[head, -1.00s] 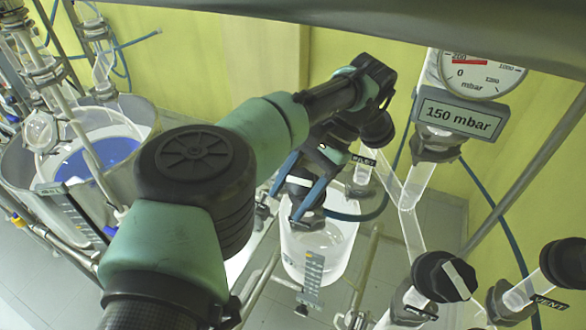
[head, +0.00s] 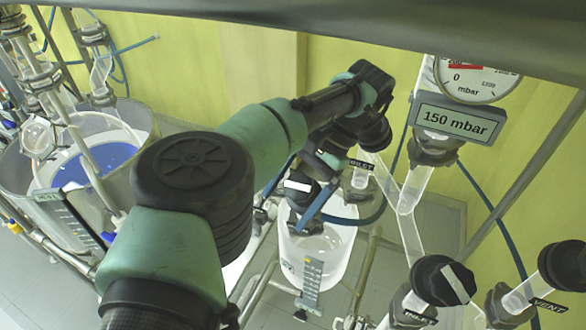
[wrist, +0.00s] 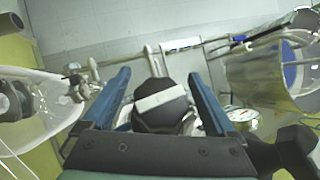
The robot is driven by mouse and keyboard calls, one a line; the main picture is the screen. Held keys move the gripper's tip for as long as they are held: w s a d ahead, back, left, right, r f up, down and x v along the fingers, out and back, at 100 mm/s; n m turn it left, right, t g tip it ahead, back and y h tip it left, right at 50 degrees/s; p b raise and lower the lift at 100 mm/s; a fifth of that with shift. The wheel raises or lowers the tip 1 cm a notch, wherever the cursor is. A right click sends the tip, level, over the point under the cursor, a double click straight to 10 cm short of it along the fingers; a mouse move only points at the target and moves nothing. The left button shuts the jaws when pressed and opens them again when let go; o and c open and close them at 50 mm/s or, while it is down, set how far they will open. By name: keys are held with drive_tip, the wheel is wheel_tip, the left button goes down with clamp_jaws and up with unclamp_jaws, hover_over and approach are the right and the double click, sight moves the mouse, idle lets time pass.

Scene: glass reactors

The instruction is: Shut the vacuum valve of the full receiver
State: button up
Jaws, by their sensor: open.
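A black valve knob with a white bar across its top shows in the wrist view (wrist: 160,103) and in the head view (head: 298,186). My gripper (wrist: 158,92) is open, with one blue finger on each side of this knob. Some room shows between the fingers and the knob, and contact cannot be told. In the head view my gripper (head: 299,197) is partly hidden by my own arm. A clear glass receiver (head: 340,258) with a scale strip stands below the gripper. Its fill level and the knob's label cannot be read clearly.
A pressure gauge (head: 477,75) sits above a "150 mbar" sign (head: 457,123). More black knobs stand at lower right, one near an INLET label (head: 443,280) and one near VENT (head: 566,264). A large vessel (head: 88,150) stands at left. Metal rods and glass tubes surround the gripper.

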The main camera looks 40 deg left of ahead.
sight(304, 179)
drive_tip(key=shift+v, duration=3.65)
